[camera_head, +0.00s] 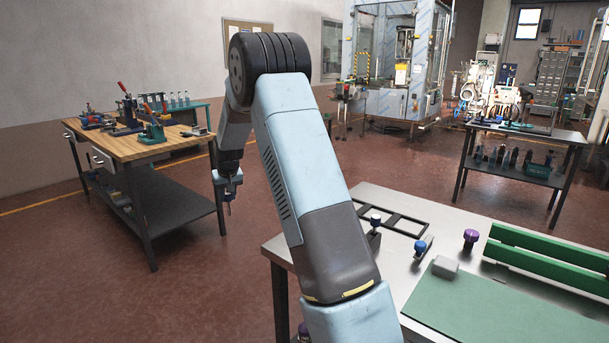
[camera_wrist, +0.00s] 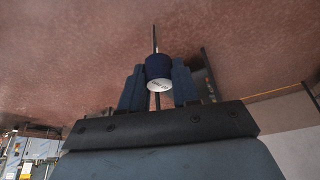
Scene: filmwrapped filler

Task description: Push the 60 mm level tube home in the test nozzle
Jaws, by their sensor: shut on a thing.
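My gripper (camera_head: 228,184) hangs at the left in the head view, over open floor between the two benches. In the wrist view my gripper (camera_wrist: 158,76) is shut on a level tube (camera_wrist: 158,66). The tube has a dark blue round head with a pale marked face, and a thin dark stem. The marking is too small to read. In the head view the stem (camera_head: 230,208) points down below the jaws, touching nothing. I cannot make out the test nozzle for certain in either view.
A steel bench (camera_head: 346,217) at lower right holds a black frame (camera_head: 408,227), a blue-headed piece (camera_head: 421,245), a purple-headed piece (camera_head: 471,236), a grey block (camera_head: 445,267), a green mat (camera_head: 480,310) and green rails (camera_head: 548,256). A wooden bench (camera_head: 150,149) with tools stands at left.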

